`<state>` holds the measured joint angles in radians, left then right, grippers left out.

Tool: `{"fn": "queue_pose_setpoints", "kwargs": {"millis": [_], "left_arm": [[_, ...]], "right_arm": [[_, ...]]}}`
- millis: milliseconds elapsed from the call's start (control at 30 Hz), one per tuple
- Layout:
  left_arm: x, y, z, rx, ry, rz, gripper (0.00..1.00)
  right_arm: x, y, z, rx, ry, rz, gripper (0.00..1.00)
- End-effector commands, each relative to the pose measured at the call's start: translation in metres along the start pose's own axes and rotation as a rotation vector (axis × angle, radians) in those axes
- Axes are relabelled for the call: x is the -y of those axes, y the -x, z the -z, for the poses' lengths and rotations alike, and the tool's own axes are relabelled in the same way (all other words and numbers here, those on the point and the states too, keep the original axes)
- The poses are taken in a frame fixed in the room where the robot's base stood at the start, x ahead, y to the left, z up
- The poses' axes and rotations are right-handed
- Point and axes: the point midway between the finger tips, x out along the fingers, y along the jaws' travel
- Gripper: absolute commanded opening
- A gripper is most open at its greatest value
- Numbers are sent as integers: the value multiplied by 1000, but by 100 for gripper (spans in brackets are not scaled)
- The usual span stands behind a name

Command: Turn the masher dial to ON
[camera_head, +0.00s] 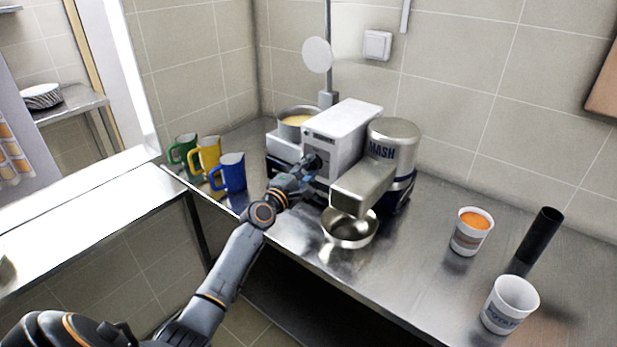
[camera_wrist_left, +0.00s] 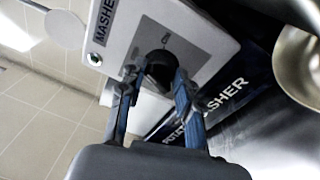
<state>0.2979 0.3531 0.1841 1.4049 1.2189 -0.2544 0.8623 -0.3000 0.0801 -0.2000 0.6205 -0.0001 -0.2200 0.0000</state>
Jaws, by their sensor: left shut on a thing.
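The masher control box (camera_head: 344,130) is a white box on the steel counter, and its label reads MASHER in the left wrist view (camera_wrist_left: 196,28). The masher (camera_head: 388,160), marked MASH, stands right of the box. My right gripper is not in view.
A metal bowl (camera_head: 349,226) sits under the masher's spout. Blue (camera_head: 232,172), yellow (camera_head: 206,154) and green (camera_head: 183,150) mugs stand left of the arm. A pot (camera_head: 297,117) is behind. Cups (camera_head: 470,231) (camera_head: 510,304) and a black cylinder (camera_head: 540,235) stand at right.

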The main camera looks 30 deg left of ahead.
Motion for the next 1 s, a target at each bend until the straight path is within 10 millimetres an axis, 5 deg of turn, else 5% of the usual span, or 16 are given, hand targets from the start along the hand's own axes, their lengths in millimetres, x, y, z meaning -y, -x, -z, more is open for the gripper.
{"fn": "queue_pose_setpoints", "kwargs": {"millis": [500,1000], "left_arm": [[8,0,3,32,-486,-45,2],[6,0,3,53,-791,-73,2]], "right_arm": [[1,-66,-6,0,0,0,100],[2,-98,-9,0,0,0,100]]}}
